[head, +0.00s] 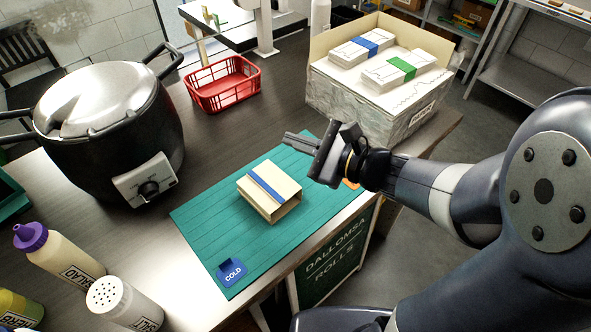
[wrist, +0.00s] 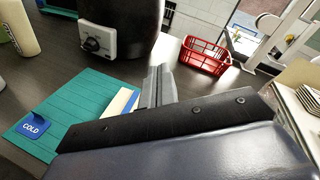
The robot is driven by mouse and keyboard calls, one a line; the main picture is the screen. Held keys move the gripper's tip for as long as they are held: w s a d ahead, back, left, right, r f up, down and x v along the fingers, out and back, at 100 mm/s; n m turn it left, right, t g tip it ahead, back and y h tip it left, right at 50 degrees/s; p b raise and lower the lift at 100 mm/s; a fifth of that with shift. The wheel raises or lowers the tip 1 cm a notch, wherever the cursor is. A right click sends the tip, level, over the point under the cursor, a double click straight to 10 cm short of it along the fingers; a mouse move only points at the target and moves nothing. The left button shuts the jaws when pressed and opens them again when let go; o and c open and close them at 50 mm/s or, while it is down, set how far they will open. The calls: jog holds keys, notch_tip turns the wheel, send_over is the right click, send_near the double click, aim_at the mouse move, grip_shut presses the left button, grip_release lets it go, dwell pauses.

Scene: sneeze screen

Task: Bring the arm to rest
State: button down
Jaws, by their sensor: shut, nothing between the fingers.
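My gripper (head: 303,142) is at the end of my arm, which reaches in from the right in the head view. Its fingers are shut and hold nothing. It is above the right part of the green mat (head: 205,222), pointing left. In the wrist view the closed fingers (wrist: 157,84) show at the middle. A cream box with a blue band (head: 267,191) lies on the mat, to the left of and below the gripper in the head view, apart from it. In the wrist view it is partly hidden behind the gripper.
A black cooker (head: 110,130) stands at the left. A red basket (head: 222,84) is at the back. A large box (head: 372,97) holding banded packs stands behind my gripper. A blue COLD tag (head: 232,273) is on the mat. Bottles (head: 60,258) stand at the front left.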

jog(key=shift+f, duration=0.2)
jog(key=b, duration=0.6)
send_over(296, 187)
notch_tip(296, 187, down, 7)
jog(key=shift+w+d+f, duration=0.1)
jog(key=shift+w+f, duration=0.05)
jog(key=shift+f, duration=0.35)
jog(key=shift+r, duration=0.15)
notch_tip(296, 187, up, 8)
jog(key=p, duration=0.6)
notch_tip(296, 187, down, 10)
jog(key=b, duration=0.7)
jog(key=shift+r, duration=0.2)
jog(key=shift+w+d+f+p, duration=0.15)
jog(key=shift+w+d+p, duration=0.6)
jog(key=shift+w+d, duration=0.95)
